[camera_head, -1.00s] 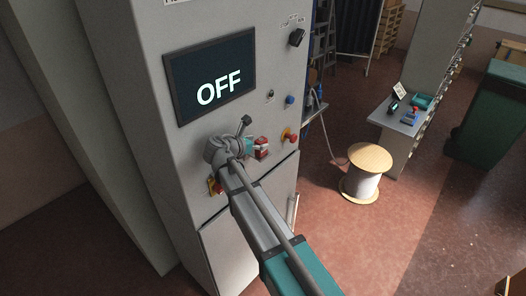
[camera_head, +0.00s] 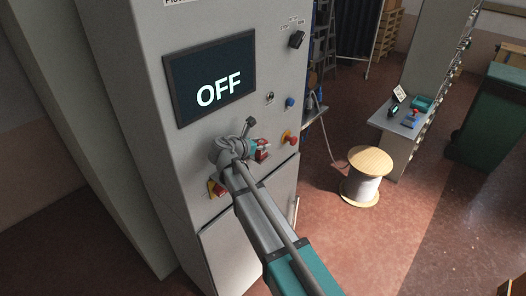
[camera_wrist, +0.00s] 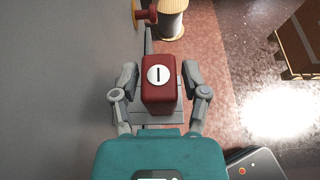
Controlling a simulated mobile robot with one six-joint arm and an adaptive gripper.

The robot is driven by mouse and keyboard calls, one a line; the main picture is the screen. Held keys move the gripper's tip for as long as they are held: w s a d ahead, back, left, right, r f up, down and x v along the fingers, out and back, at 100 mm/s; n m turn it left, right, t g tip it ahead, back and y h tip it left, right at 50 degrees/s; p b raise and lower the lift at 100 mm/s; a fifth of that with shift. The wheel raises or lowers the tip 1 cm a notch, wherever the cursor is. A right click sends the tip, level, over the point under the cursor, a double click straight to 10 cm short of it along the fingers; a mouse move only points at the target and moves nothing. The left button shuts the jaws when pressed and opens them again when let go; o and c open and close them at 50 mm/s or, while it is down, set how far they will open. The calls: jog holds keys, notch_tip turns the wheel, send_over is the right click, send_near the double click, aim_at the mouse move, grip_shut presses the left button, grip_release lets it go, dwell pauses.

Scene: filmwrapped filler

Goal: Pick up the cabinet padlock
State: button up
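The cabinet padlock is a red block with a round white keyhole face (camera_wrist: 159,97), in the middle of the wrist view. In the head view, the padlock (camera_head: 262,150) shows small and red on the front of the grey cabinet (camera_head: 215,150). My gripper (camera_wrist: 159,82) has its two grey fingers on either side of the padlock. A narrow gap seems to show between each finger and the red body. In the head view, my gripper (camera_head: 252,146) is partly hidden by its own wrist. The padlock's shackle is hidden.
A cable spool (camera_head: 365,178) stands on the floor to the right. Open floor lies right of the cabinet.

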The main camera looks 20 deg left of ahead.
grip_shut()
notch_tip(320, 180, up, 10)
jog(key=p, duration=1)
dwell(0.3)
dwell(0.7)
jog(key=shift+s, duration=0.1)
